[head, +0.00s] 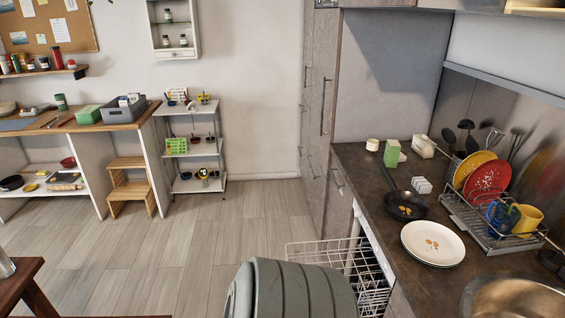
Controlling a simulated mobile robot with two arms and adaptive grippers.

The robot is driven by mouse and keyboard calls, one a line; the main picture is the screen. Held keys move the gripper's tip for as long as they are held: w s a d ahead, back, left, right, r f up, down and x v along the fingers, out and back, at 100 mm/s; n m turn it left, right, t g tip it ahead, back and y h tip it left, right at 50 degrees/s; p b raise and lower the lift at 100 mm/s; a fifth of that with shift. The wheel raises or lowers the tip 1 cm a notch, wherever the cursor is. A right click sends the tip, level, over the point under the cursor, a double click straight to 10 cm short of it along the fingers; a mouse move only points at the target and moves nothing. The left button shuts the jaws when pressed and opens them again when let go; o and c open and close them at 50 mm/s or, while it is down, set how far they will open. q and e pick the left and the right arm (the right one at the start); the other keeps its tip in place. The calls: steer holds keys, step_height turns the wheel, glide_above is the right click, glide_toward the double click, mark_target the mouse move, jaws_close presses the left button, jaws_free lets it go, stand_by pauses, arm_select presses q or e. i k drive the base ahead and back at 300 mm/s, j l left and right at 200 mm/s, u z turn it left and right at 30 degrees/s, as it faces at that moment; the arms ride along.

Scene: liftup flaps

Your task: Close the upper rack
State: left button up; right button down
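A white wire rack (318,246) sticks out from the front of the counter at the bottom centre of the head view. It is pulled out into the room from an open dishwasher (371,243) under the dark countertop. I take it to be the upper rack. More wire mesh (372,290) shows closer to the counter; I cannot tell whether it belongs to the same rack. A large grey ribbed part, apparently mine, hides the near side of the rack and what lies below. Neither of my grippers is in view.
The countertop (352,161) holds a black pan (405,206), a white plate (433,243) with brown pieces, and a dish rack (487,222) with plates and mugs. A brown wooden table (22,282) stands at bottom left. The wooden floor (195,245) between is clear.

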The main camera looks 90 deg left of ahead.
mark_target(298, 251)
steer(key=u, duration=0.4)
steer(key=j+u, duration=0.1)
steer(key=u, duration=0.35)
steer(key=j+u, duration=0.1)
steer(key=u, duration=0.3)
steer(key=j+u, duration=0.1)
steer(key=u, duration=0.75)
steer(key=j+u, duration=0.15)
steer(key=u, duration=0.3)
